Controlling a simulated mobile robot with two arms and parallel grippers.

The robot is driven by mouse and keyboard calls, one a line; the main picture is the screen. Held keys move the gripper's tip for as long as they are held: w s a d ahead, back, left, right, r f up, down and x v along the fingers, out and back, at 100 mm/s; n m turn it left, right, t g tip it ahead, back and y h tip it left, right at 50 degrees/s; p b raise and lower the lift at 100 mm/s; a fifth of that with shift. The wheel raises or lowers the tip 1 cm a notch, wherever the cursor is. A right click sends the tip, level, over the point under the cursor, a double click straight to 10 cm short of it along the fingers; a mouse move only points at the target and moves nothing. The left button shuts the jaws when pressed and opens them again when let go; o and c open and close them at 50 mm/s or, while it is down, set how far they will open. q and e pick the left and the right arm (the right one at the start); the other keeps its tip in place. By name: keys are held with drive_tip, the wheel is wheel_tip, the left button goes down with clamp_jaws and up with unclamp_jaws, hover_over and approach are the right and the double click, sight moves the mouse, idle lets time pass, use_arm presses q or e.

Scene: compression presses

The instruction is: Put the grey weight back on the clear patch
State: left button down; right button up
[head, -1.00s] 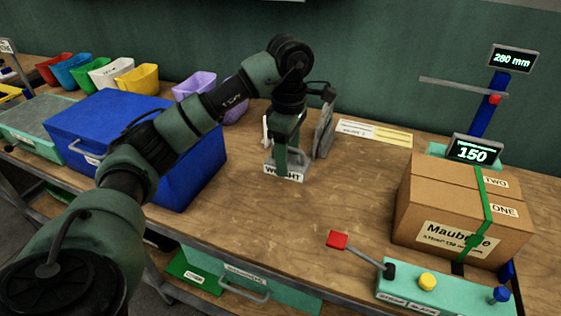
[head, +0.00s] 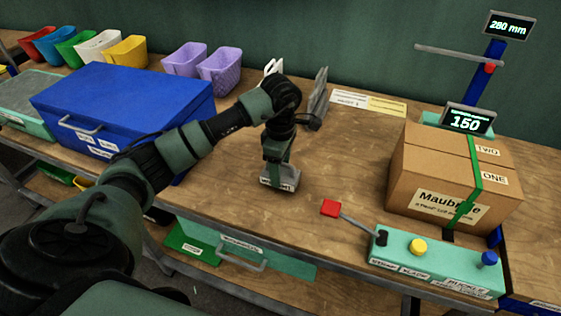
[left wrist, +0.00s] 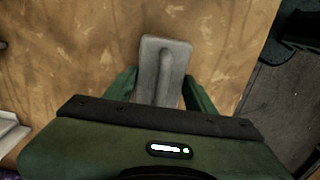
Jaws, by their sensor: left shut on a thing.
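The grey weight (head: 281,183), a block with a white label on its front, is in my left gripper (head: 278,163). It is upright over the bare wooden bench top, in front of the grey upright plate and left of the red lever knob. In the left wrist view the weight (left wrist: 163,58) shows from above as a grey slab with a raised handle, and the green fingers of my left gripper (left wrist: 160,95) lie on either side of it. I cannot tell whether its underside touches the bench. No marked patch shows under it. My right gripper is out of view.
A blue box (head: 118,105) stands left of the weight. A carton (head: 430,175) stands right, behind a green control panel (head: 400,255) with a red-knobbed lever (head: 330,207). A grey upright plate (head: 318,100) is behind. Bare wood (head: 345,150) lies between the weight and carton.

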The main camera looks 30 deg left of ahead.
use_arm(q)
wheel_tip(320, 180, down, 2)
drive_tip(key=shift+w+f, duration=0.1)
drive_tip(key=shift+f, duration=0.1)
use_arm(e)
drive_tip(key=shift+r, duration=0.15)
use_arm(q)
drive_tip(key=shift+f, duration=0.15)
drive_tip(key=c, duration=0.5)
unclamp_jaws()
drive_tip(key=shift+f, duration=0.1)
drive_tip(key=shift+s, duration=0.2)
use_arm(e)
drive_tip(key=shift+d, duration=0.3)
